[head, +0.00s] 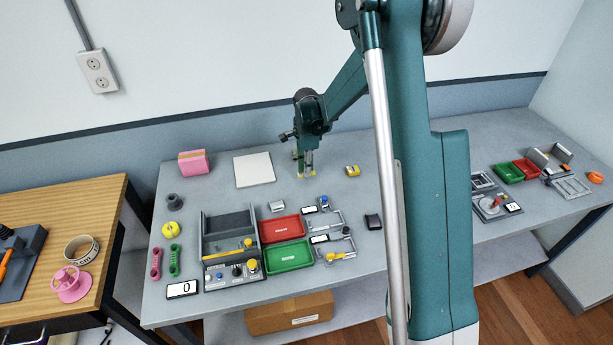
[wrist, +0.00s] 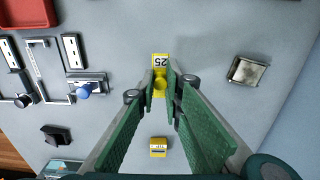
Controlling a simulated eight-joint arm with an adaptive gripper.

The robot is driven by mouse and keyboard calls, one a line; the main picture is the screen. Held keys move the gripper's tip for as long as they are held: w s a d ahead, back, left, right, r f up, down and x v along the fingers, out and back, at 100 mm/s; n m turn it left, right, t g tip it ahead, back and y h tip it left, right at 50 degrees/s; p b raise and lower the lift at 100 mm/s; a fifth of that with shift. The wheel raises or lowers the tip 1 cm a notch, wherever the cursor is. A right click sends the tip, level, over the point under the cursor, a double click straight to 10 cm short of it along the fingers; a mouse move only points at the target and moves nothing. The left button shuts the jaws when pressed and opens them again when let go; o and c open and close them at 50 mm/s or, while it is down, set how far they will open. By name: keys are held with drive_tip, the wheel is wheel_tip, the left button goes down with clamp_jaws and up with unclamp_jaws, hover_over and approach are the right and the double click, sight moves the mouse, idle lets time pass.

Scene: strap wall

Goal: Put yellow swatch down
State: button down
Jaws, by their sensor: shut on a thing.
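My gripper (head: 306,174) points straight down over the back middle of the grey bench in the head view. In the head view only small yellow bits show at the fingertips. Whether the swatch touches the bench or hangs just above it, I cannot tell.
A small yellow block (head: 352,170) lies right of my gripper. A white square plate (head: 254,169) lies left. A silver block (head: 277,206), red tray (head: 285,228) and green tray (head: 288,256) stand in front. Bare bench surrounds the fingertips.

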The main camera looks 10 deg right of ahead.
drive_tip(key=shift+f, duration=0.1)
drive_tip(key=shift+f, duration=1.75)
drive_tip(key=shift+f, duration=0.15)
drive_tip(key=c, duration=2.5)
unclamp_jaws()
drive_tip(key=shift+o, duration=0.2)
wheel_tip(320, 180, up, 12)
drive_tip(key=shift+r, duration=0.1)
drive_tip(key=shift+r, duration=0.1)
